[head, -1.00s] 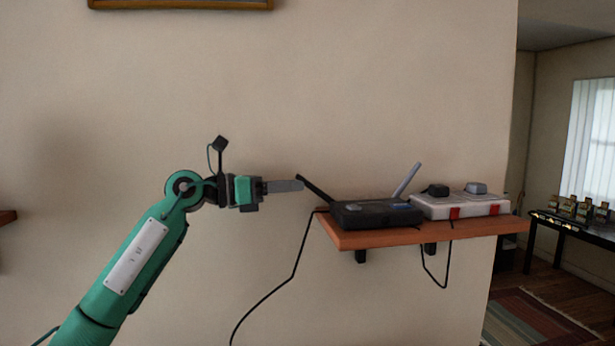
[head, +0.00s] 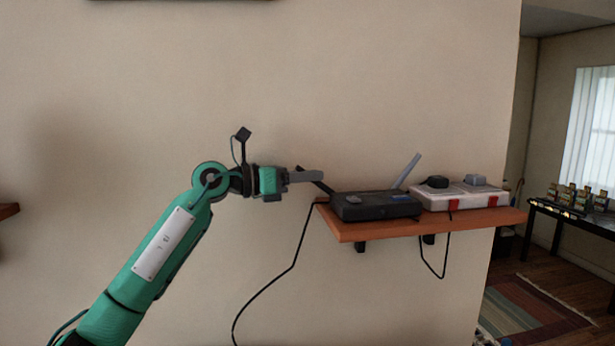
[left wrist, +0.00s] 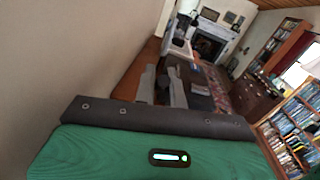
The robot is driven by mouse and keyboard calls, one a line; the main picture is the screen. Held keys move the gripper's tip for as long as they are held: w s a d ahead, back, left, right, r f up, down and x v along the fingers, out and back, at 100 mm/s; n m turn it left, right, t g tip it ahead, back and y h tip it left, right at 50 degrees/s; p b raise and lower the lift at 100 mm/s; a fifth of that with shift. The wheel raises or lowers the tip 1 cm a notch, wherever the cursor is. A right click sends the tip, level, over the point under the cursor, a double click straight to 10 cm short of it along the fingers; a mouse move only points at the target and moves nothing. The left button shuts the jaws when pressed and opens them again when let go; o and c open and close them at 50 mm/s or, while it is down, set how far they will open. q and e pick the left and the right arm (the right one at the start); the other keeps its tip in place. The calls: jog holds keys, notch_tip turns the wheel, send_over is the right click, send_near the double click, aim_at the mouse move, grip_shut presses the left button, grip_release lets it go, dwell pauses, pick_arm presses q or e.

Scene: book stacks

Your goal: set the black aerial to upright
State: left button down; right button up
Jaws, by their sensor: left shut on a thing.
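The black router (head: 375,206) sits at the left end of a wooden wall shelf. Its black aerial (head: 328,188) leans up and to the left from the router's left side, well away from upright. My left gripper (head: 318,175) is shut on the black aerial, its grey fingers crossing the aerial's middle and hiding part of it. The left wrist view shows the two grey fingers (left wrist: 162,88) close together, with the dark router (left wrist: 197,88) beyond. A grey aerial (head: 407,170) tilts up to the right at the router's back. My right gripper is not in view.
The wooden shelf (head: 350,235) also holds a white power strip (head: 470,197) with plugs, right of the router. A black cable (head: 293,262) hangs from the shelf's left end.

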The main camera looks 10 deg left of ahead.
pick_arm(q)
jog(key=shift+r, duration=0.1)
jog(key=shift+d+r+y+p, duration=0.15)
jog(key=shift+r+y+p, duration=0.2)
jog(key=shift+p, duration=0.4)
jog(key=d+g+y+p, duration=0.1)
jog(key=p, duration=0.1)
jog(key=w+d+r+g+y+p, duration=0.1)
jog(key=y+p, duration=0.1)
jog(key=p, duration=0.1)
jog(key=d+r+g+y+p, duration=0.1)
jog(key=y+p, duration=0.1)
jog(key=p, duration=0.1)
jog(key=shift+w+d+r+m+y, duration=0.15)
jog(key=shift+w+m+y, duration=0.1)
jog(key=shift+m, duration=0.15)
jog(key=shift+w+d+g+y+p, duration=0.25)
jog(key=shift+d+g+y+p, duration=0.45)
jog(key=shift+y+p, duration=0.5)
jog(key=shift+w+d+y+p, duration=0.1)
jog(key=shift+d+y+p, duration=0.1)
jog(key=shift+y+p, duration=0.15)
jog(key=shift+f, duration=0.2)
jog(key=c, duration=1.5)
grip_release()
